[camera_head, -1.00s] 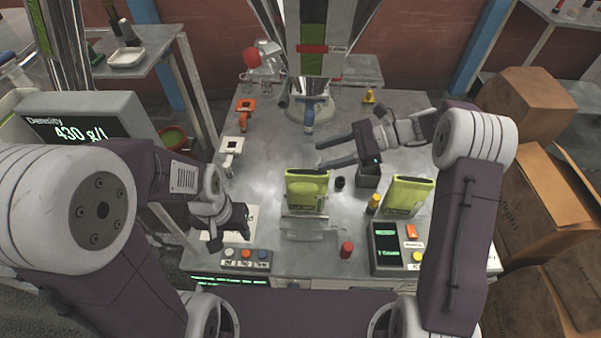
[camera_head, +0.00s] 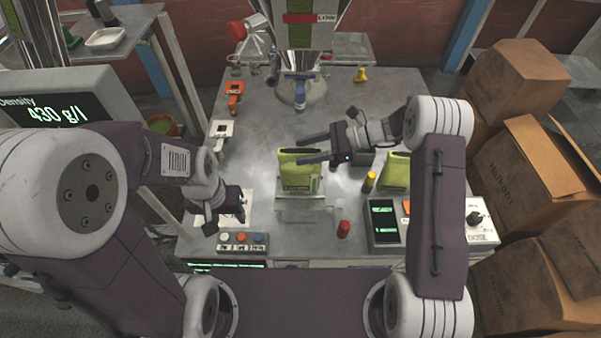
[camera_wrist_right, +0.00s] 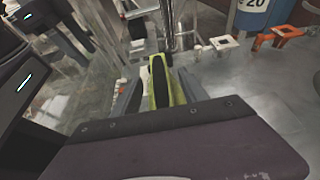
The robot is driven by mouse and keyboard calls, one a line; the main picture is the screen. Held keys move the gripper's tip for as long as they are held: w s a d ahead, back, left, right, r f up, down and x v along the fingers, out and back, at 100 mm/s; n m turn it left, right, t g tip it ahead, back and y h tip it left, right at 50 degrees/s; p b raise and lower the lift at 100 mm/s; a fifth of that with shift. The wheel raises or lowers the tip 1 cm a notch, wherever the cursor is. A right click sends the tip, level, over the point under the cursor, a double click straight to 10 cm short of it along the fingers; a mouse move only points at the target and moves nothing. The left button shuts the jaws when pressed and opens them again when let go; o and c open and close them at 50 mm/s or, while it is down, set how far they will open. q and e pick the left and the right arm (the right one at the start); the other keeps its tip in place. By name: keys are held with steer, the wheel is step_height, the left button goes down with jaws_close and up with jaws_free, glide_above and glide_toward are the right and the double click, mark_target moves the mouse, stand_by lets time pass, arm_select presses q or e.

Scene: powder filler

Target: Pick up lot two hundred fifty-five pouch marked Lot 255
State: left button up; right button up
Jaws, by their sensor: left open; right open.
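A yellow-green pouch (camera_head: 300,180) stands upright on a small metal stand (camera_head: 300,214) near the table's middle. Its front print is too small to read. My right gripper (camera_head: 300,149) is open, its fingers reaching left at the pouch's top edge. In the right wrist view the pouch (camera_wrist_right: 163,88), with a dark top, shows between the two open fingers (camera_wrist_right: 160,90); contact cannot be told. A second yellow-green pouch (camera_head: 394,172) stands at the right, partly hidden by my right arm. My left gripper (camera_head: 226,216) is open and empty at the table's left, over a white sheet.
A button box (camera_head: 242,242) sits at the front left. A red-capped item (camera_head: 343,229), a yellow-capped bottle (camera_head: 369,182) and a dark display unit (camera_head: 383,220) are at the right. The filler nozzle (camera_head: 300,92) hangs behind. Cardboard boxes (camera_head: 520,165) stack beyond the table's right side.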

steer(key=shift+x, duration=0.95)
steer(key=shift+d, duration=0.1)
jaws_close()
stand_by(0.5)
